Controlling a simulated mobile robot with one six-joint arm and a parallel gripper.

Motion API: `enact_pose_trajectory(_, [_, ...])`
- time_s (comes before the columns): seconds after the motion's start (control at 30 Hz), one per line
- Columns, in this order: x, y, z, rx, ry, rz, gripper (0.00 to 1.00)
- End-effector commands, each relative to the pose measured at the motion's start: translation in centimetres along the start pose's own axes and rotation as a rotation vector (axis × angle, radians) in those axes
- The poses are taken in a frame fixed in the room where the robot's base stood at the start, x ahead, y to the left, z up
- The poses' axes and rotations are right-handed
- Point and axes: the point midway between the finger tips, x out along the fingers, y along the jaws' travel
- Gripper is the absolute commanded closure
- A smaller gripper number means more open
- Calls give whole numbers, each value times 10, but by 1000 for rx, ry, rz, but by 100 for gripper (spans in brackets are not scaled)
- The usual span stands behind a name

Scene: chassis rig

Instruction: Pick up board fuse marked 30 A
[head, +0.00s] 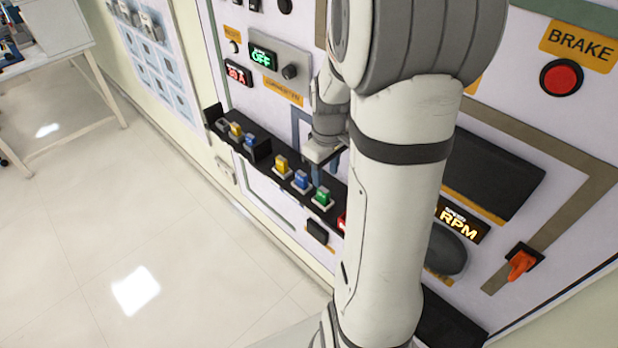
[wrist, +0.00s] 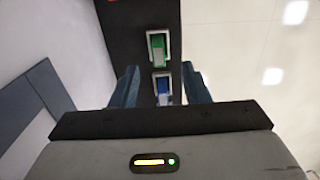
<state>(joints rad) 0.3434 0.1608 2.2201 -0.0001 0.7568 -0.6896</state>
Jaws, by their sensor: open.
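Coloured board fuses stand in a row on a black ledge (head: 262,167) of the panel: a yellow fuse (head: 282,165), a blue fuse (head: 302,181), a green fuse (head: 322,196) and part of a red one (head: 342,223). No marking is legible, so I cannot tell which reads 30 A. My gripper (head: 319,164) is above the ledge, near the blue and green fuses. In the wrist view my gripper (wrist: 159,76) is open, with the blue fuse (wrist: 162,85) showing between its fingers, partly hidden by the gripper body. The green fuse (wrist: 158,48) shows just beyond the fingertips.
My arm hides the panel's middle. The floor at left is clear.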

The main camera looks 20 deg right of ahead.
Motion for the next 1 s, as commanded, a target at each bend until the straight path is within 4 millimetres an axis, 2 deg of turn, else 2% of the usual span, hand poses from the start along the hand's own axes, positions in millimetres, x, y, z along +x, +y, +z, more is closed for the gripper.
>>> enact_pose_trajectory(0.37, [37,2,-1,-6,-6,-5,58])
enact_pose_trajectory(0.63, [72,2,-2,-5,-6,-5,58])
enact_pose_trajectory(0.8, [80,2,-2,-4,-3,-3,58])
enact_pose_trajectory(1.0, [80,3,-2,-4,-3,-2,60])
